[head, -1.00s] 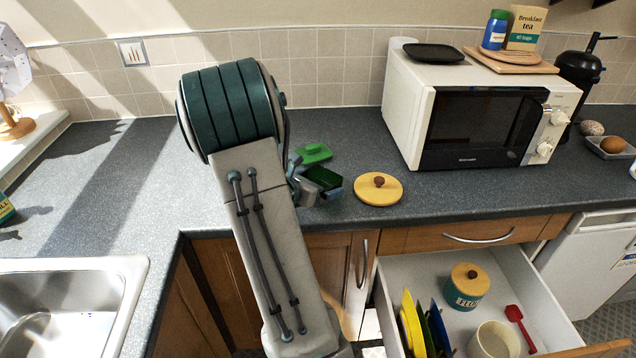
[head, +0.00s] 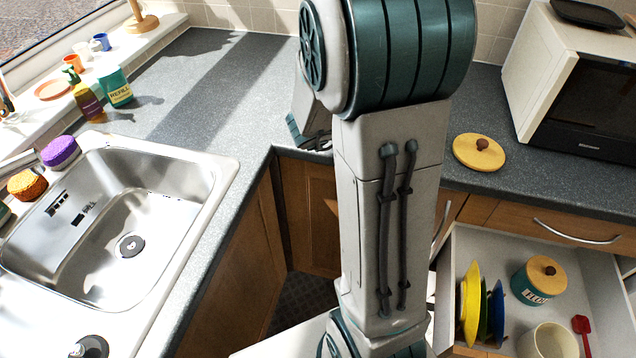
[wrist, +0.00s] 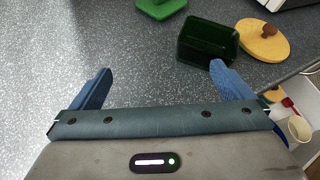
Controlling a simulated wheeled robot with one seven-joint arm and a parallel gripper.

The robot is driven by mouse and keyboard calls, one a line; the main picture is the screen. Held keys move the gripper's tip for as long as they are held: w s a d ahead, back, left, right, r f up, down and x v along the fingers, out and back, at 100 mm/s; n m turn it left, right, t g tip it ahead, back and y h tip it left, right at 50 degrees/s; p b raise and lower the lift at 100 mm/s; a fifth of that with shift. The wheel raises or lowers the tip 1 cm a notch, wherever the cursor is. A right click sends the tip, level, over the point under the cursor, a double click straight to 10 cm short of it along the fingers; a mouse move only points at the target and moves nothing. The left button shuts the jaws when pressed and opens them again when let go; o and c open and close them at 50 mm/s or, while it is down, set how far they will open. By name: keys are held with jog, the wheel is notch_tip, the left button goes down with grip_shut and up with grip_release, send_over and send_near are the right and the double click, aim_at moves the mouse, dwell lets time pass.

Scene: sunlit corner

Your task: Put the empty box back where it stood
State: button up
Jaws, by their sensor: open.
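A dark green open-topped box (wrist: 207,42) stands on the counter in the wrist view. Nothing shows inside it, though its inside is dark. A brighter green lid-like piece (wrist: 160,7) lies to its left, cut by the top edge. My gripper (wrist: 160,73) is open, with nothing between its blue fingers. The right fingertip overlaps the box's near edge in the picture; I cannot tell whether they touch. In the head view my arm hides the box and the green piece. Part of my gripper (head: 311,138) shows left of the arm, over the counter's inner corner.
A yellow round lid with a brown knob (head: 479,152) lies right of the box. The microwave (head: 575,85) stands farther right. Below, an open drawer (head: 468,240) holds plates, a flour canister (head: 539,280) and a red scoop.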

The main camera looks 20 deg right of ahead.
jog(key=w+a+r+n+t+y, duration=0.2)
jog(key=a+n+t+y, duration=0.1)
jog(key=a+n, duration=0.3)
jog(key=w+a+r+n+t+y, duration=0.1)
jog(key=w+a+n+t+y, duration=0.2)
jog(key=n, duration=0.5)
jog(key=s+a+r+n+g+y, duration=0.1)
jog(key=s+a+n+y, duration=0.15)
jog(key=a+n, duration=0.4)
jog(key=s+a+n+y, duration=0.1)
jog(key=a+n+y, duration=0.2)
jog(key=a+n, duration=0.3)
jog(key=s+f+n+g, duration=0.1)
jog(key=s+n+g, duration=0.6)
jog(key=s+n, duration=1.1)
jog(key=n, duration=0.2)
jog(key=shift+s+a+f+n, duration=0.2)
jog(key=shift+a+n, duration=0.15)
